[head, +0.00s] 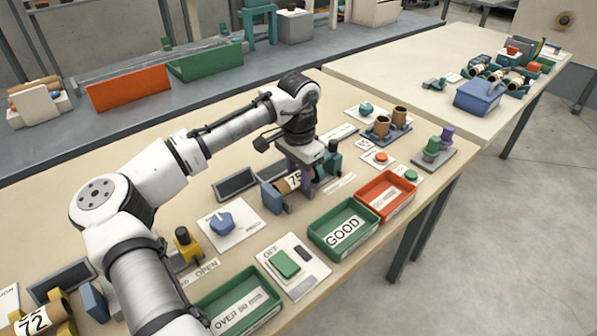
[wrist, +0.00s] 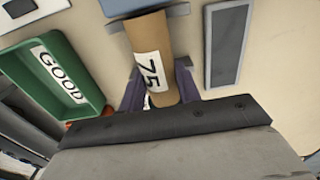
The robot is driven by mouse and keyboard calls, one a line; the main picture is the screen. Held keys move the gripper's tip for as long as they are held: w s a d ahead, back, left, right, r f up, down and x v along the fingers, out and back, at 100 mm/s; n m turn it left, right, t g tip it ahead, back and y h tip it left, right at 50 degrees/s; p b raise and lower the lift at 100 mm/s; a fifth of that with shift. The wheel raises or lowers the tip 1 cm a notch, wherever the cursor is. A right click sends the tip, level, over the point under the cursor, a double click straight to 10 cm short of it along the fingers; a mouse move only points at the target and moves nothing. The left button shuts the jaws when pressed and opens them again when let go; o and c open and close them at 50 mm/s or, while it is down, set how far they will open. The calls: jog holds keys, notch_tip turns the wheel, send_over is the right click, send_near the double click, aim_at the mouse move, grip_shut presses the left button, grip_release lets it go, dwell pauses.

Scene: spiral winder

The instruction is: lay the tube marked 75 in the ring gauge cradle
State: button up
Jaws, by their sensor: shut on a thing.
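The tube marked 75 (head: 293,181) is brown with a white label; it also shows in the wrist view (wrist: 146,45). My gripper (head: 303,172) is shut on it, with the purple fingers on either side of the tube in the wrist view (wrist: 159,92). The tube lies lengthwise between a blue block (head: 272,196) and a teal part (head: 333,157), which look like the ends of the ring gauge cradle. In the wrist view its far end is at a grey support (wrist: 177,10) beside the blue block (wrist: 128,5). I cannot tell whether the tube touches the cradle.
A green GOOD bin (head: 343,229) and a red bin (head: 385,195) stand in front. A dark flat panel (head: 235,184) lies to the left, near a blue knob (head: 222,222). Two brown tubes (head: 391,122) stand on a blue holder behind. A tube marked 72 (head: 38,318) is at lower left.

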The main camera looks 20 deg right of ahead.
aim_at(299, 173)
jog(key=o, duration=0.7)
jog(key=shift+s+f, duration=0.2)
jog(key=shift+f, duration=0.25)
jog(key=shift+c, duration=0.2)
notch_tip(299, 173, up, 13)
jog(key=b, duration=0.1)
jog(key=shift+w+r, duration=0.15)
jog(key=shift+r, duration=0.05)
